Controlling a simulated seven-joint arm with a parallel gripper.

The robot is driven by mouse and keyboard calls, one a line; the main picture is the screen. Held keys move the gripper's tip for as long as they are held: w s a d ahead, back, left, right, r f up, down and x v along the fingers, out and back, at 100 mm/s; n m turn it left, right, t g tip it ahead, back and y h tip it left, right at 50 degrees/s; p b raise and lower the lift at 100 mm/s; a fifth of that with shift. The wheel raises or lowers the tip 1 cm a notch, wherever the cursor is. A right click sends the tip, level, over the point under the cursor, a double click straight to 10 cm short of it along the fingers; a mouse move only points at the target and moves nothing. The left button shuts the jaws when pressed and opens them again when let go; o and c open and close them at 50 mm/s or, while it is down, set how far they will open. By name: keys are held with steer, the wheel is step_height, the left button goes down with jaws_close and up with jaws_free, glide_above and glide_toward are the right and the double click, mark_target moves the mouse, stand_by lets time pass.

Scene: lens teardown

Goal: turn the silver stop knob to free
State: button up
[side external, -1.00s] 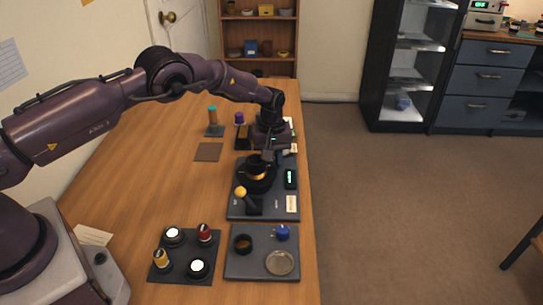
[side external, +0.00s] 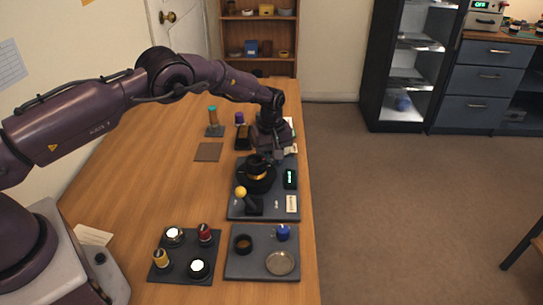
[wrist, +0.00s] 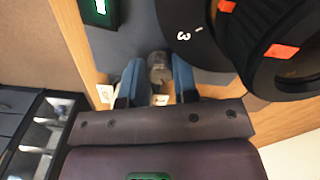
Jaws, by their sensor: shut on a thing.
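The silver stop knob (wrist: 158,68) is a small grey round piece in the wrist view, at the edge of the dark fixture plate (wrist: 125,45). My gripper (wrist: 157,80) has its two blue fingers on either side of the knob and is shut on it. The knob's turn mark cannot be made out. The black lens (wrist: 275,45) with orange marks and a white "3" is right beside the fingers. In the side external view my gripper (side external: 275,157) is low at the far end of the fixture plate (side external: 270,212), behind the lens (side external: 257,177), and the knob is hidden.
A green-lit display (side external: 290,178) and a yellow ball-topped lever (side external: 240,191) are on the fixture plate. A tray (side external: 262,268) with a blue-knobbed part and a dish sits nearer. A button panel (side external: 184,258) is left of it. The left tabletop is mostly clear.

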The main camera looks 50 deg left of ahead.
steer(key=o, duration=0.8)
steer(key=shift+r, duration=0.1)
steer(key=shift+o, duration=0.7)
steer(key=shift+s, duration=0.1)
